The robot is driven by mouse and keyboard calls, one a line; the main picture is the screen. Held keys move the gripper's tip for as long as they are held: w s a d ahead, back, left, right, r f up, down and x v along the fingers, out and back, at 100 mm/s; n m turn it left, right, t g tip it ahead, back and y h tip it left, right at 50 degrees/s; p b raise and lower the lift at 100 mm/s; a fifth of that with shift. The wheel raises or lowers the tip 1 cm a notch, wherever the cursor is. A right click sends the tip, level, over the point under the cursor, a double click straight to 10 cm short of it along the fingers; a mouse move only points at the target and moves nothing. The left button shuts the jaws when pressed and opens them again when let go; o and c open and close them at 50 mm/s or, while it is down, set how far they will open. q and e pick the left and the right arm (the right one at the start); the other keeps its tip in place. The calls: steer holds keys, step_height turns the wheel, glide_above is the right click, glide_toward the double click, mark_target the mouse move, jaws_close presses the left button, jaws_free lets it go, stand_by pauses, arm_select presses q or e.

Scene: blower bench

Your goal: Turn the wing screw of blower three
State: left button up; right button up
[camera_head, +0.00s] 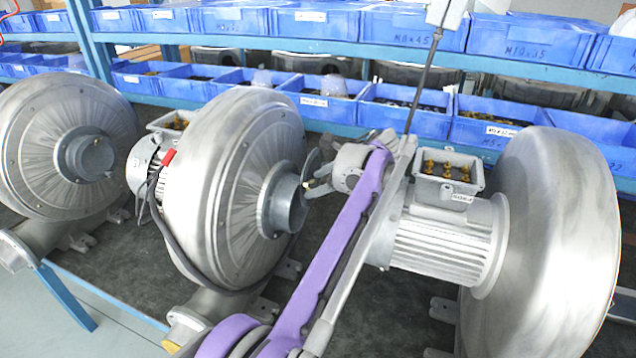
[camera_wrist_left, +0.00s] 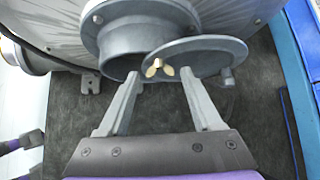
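The middle blower (camera_head: 235,185) has a grey round inlet (camera_head: 284,205) facing right. A thin round cover plate (camera_head: 314,164) stands at this inlet. In the left wrist view the cover plate (camera_wrist_left: 208,58) overlaps only the right part of the inlet (camera_wrist_left: 122,62), so its opening partly shows. A small brass wing screw (camera_wrist_left: 157,68) sits at the plate's left edge. My left gripper (camera_wrist_left: 162,82) is open, its two fingers on either side of the wing screw and just short of it in the picture. In the head view this gripper (camera_head: 322,186) is small beside the plate.
Another blower (camera_head: 68,145) stands at the left and a large one (camera_head: 545,240) at the right, its ribbed motor (camera_head: 445,240) close to my left arm. A dark mat (camera_head: 130,262) covers the bench. Blue bins (camera_head: 395,115) fill the shelves behind.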

arm_select(q)
jaws_close()
steer(key=shift+s+a+f+n+t+b, duration=0.1)
steer(key=shift+s+f+n+t+b, duration=0.1)
steer(key=shift+n+t+b, duration=0.3)
steer(key=shift+s+f+n+t+b, duration=0.15)
steer(key=shift+n+t+b, duration=0.1)
steer(key=shift+t, duration=0.35)
steer(key=shift+s+n+t, duration=0.1)
steer(key=shift+n+t, duration=0.25)
steer(key=shift+t, duration=0.45)
steer(key=shift+s+n+t+b, duration=0.1)
steer(key=shift+n+t+b, duration=0.2)
steer(key=shift+n+t, duration=0.3)
steer(key=shift+h, duration=0.3)
steer(key=shift+o, duration=1.4)
jaws_free()
